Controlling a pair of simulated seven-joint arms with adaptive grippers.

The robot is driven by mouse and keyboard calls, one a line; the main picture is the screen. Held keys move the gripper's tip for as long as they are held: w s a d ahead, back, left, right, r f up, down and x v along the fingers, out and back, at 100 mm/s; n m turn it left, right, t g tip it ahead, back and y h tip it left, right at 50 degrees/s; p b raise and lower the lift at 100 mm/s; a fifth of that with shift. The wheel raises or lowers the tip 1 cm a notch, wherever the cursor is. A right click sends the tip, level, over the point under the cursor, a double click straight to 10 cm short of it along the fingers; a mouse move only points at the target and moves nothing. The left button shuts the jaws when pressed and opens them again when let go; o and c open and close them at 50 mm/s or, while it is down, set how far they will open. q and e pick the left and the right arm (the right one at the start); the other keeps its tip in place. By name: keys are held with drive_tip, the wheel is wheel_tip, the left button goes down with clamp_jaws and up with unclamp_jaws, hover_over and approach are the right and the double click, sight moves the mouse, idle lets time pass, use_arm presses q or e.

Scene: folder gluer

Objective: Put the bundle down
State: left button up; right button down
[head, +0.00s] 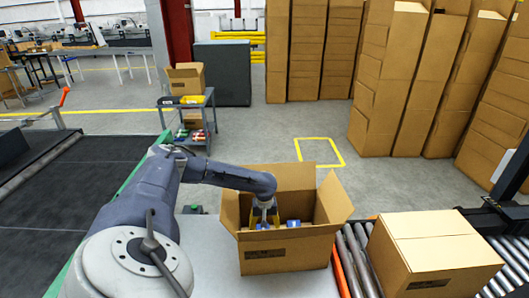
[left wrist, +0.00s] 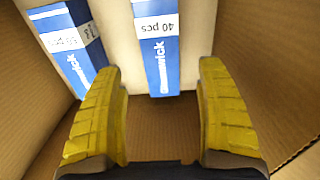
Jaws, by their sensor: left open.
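An open cardboard box (head: 288,255) stands on the grey table, with its flaps spread. My left gripper (head: 265,218) reaches down into it from above. In the left wrist view my gripper's yellow fingers (left wrist: 158,75) are wide apart, with nothing held between them. A blue and white bundle (left wrist: 157,55) labelled "40 pcs" lies in the box, ahead of and between the fingertips, with gaps on both sides. A second blue bundle (left wrist: 68,42) lies to its left, tilted, near the left finger. In the head view a blue bundle (head: 293,224) shows beside the gripper. My right gripper is out of view.
A closed cardboard box (head: 433,252) sits on the roller conveyor (head: 356,258) to the right. A dark belt (head: 70,185) runs at the left. Tall cardboard stacks (head: 388,75) and a cart (head: 187,110) stand behind. The box walls (left wrist: 270,60) surround the gripper closely.

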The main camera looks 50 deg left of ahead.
use_arm(q)
drive_tip(key=shift+r, duration=1.55)
